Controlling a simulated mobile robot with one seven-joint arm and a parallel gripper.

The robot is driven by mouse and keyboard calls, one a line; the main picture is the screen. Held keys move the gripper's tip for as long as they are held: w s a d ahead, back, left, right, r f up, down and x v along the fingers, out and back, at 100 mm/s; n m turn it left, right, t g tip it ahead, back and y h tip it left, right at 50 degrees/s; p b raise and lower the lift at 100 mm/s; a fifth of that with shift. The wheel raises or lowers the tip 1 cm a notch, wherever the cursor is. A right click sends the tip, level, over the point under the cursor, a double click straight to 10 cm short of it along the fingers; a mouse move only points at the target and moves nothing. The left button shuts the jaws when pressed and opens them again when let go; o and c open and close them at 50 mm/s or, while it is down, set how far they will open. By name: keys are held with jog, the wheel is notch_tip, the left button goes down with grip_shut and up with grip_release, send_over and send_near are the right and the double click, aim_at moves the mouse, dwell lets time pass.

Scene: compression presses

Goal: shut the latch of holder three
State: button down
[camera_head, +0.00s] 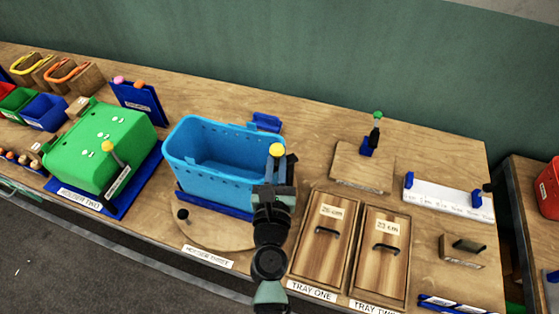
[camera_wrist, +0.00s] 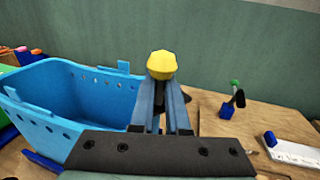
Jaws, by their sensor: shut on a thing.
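The holder labelled holder three (camera_head: 208,257) carries a blue perforated basket (camera_head: 225,155) over a round wooden base; the basket also fills the left of the wrist view (camera_wrist: 70,88). A yellow latch knob (camera_head: 277,149) stands at the basket's right end, and shows between the fingertips in the wrist view (camera_wrist: 161,65). My gripper (camera_head: 276,163) is shut on the latch handle just below the knob. The fingers and arm hide the lower part of the latch and the basket's right front corner.
Trays one (camera_head: 318,240) and two (camera_head: 381,255), with black handles, lie close to my arm's right. A board with a green-topped tool (camera_head: 377,118) stands behind them.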

aim_at(275, 144)
jog(key=m+h+b, duration=0.1)
jog(key=h, duration=0.1)
jog(key=w+m+h+b, duration=0.1)
jog(key=h, duration=0.1)
jog(key=a+m+g+h+b, duration=0.1)
jog(key=m+h, duration=0.1)
jog(key=shift+w+r+b, duration=0.25)
jog(key=shift+r+b, duration=0.05)
jog(key=m+g+h+b, duration=0.1)
jog(key=b, duration=0.1)
jog(key=m+h+b, duration=0.1)
jog(key=h, duration=0.1)
jog(key=shift+w+f+m+g+b, duration=0.15)
jog(key=shift+w+m+g+b, duration=0.15)
jog(key=shift+w+g+b, duration=0.1)
jog(key=g+h+b, duration=0.1)
jog(key=m+h+b, duration=0.1)
jog(key=b, duration=0.1)
jog(key=m+g+h+b, duration=0.1)
jog(key=shift+w+d+g, duration=0.15)
jog(key=shift+w+g, duration=0.1)
jog(key=shift+g, duration=0.05)
jog(key=shift+w+d+r+m+g+h+b, duration=0.1)
jog(key=shift+r+m+g+h+b, duration=0.1)
jog(key=shift+m+g+h+b, duration=0.6)
jog(key=shift+r, duration=0.15)
jog(key=c, duration=1)
grip_release()
jog(key=shift+o, duration=0.4)
jog(key=shift+d, duration=0.1)
